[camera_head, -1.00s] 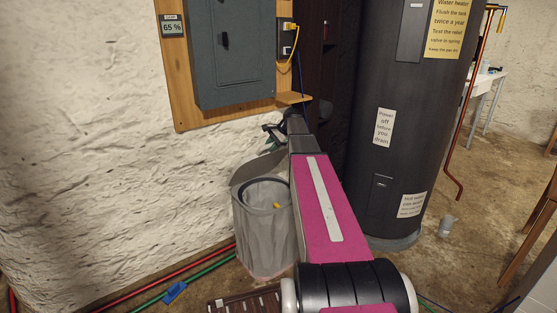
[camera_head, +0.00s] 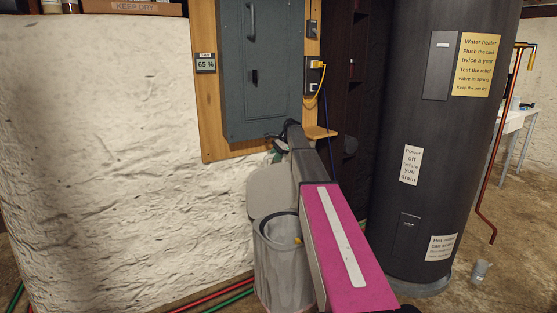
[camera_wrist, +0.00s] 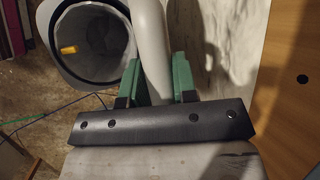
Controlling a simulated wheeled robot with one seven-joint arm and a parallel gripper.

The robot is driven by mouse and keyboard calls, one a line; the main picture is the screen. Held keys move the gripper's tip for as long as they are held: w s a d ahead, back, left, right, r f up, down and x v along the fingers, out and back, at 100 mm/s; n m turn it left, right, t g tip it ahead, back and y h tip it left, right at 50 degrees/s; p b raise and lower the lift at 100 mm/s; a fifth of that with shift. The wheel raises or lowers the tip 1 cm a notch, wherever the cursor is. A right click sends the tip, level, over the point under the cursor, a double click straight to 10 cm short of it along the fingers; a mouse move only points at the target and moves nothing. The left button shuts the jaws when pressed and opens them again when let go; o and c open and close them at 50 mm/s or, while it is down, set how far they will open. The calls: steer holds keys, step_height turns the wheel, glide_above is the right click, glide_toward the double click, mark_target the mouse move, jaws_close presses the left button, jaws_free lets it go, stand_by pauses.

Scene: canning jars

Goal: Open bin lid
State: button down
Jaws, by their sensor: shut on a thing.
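The bin (camera_head: 283,275) is a grey, round-mouthed container standing on the floor against the white wall, partly hidden by my arm. Its grey lid (camera_head: 267,192) stands raised, close to upright, behind the mouth. The bin's open mouth also shows in the wrist view (camera_wrist: 118,78), with a small yellow thing (camera_wrist: 69,50) inside. My gripper (camera_wrist: 161,78) has its green fingers on either side of the lid, seen edge-on there (camera_wrist: 150,35), and is shut on it. In the head view my gripper (camera_head: 278,151) is mostly hidden at the lid's top.
A grey electrical panel (camera_head: 262,70) on a wooden board hangs just above the lid. A dark water heater (camera_head: 395,200) stands to the right. Red and green pipes (camera_head: 232,297) run along the wall's foot.

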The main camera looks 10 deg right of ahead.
steer(key=shift+w, duration=0.1)
steer(key=c, duration=0.9)
jaws_free()
steer(key=v, duration=1)
steer(key=shift+r, duration=0.35)
steer(key=shift+d, duration=0.15)
